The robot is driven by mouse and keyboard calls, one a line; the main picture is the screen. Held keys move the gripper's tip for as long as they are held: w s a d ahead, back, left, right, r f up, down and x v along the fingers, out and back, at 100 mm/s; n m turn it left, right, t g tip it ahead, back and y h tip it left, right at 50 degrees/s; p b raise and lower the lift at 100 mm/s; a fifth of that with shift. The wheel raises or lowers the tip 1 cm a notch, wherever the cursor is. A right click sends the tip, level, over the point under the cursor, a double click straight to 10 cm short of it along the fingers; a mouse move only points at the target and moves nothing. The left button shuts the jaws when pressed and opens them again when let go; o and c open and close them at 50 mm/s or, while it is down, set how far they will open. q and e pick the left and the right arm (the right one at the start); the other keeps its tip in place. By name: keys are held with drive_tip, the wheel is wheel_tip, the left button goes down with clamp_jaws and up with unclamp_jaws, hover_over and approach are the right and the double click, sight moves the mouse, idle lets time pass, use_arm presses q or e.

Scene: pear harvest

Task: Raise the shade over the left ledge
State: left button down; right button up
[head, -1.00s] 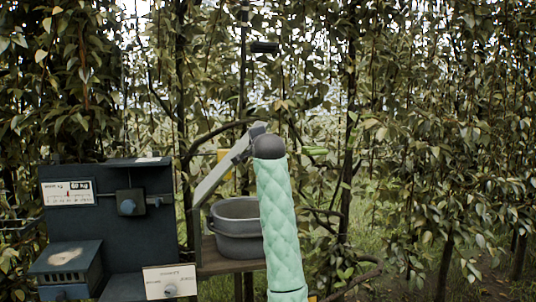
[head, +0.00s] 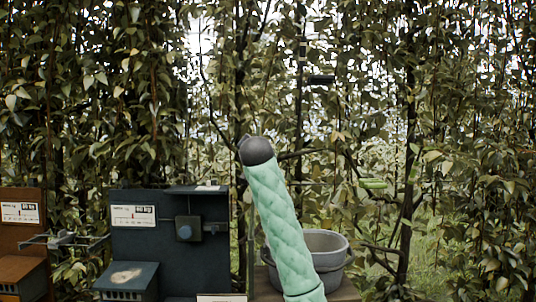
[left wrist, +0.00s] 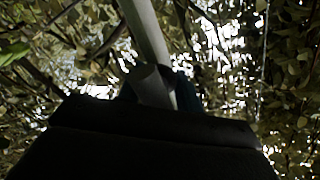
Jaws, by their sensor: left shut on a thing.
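In the left wrist view my left gripper (left wrist: 158,92) is shut around a pale rod (left wrist: 146,28) that runs up out of the picture. Its dark body fills the bottom of that view. I cannot tell which part of the shade the rod is. In the head view a mint quilted arm of mine with a dark rounded end rises in the middle. No gripper shows there. A brown wooden ledge (head: 346,291) shows at the lower right behind that arm. I cannot clearly make out a shade over it.
A grey tub (head: 332,247) stands on the wooden ledge, partly behind my arm. A dark blue box stand (head: 150,245) is left of it. An orange-brown stand (head: 18,250) is at the far left, with a grey bracket (head: 65,240) between them. Hanging leafy branches fill the background.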

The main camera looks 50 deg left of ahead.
use_arm(q)
drive_tip(key=shift+s+a+f, duration=0.1)
drive_tip(key=shift+s+a, duration=0.15)
drive_tip(key=shift+s, duration=0.05)
use_arm(e)
drive_tip(key=shift+r, duration=0.25)
drive_tip(key=shift+s, duration=0.1)
use_arm(q)
drive_tip(key=c, duration=1)
unclamp_jaws()
drive_tip(key=shift+a, duration=0.1)
drive_tip(key=shift+c, duration=0.2)
drive_tip(key=shift+s+d, duration=0.1)
drive_tip(key=shift+d, duration=0.1)
drive_tip(key=shift+s+d, duration=0.2)
drive_tip(key=b+v, duration=0.3)
drive_tip(key=v, duration=0.3)
drive_tip(key=shift+s+d, duration=0.25)
drive_tip(key=shift+s, duration=0.05)
use_arm(e)
wheel_tip(320, 180, up, 11)
drive_tip(key=w+a, duration=0.2)
drive_tip(key=shift+w+f, duration=0.2)
drive_tip(key=shift+w, duration=0.15)
drive_tip(key=shift+s, duration=0.1)
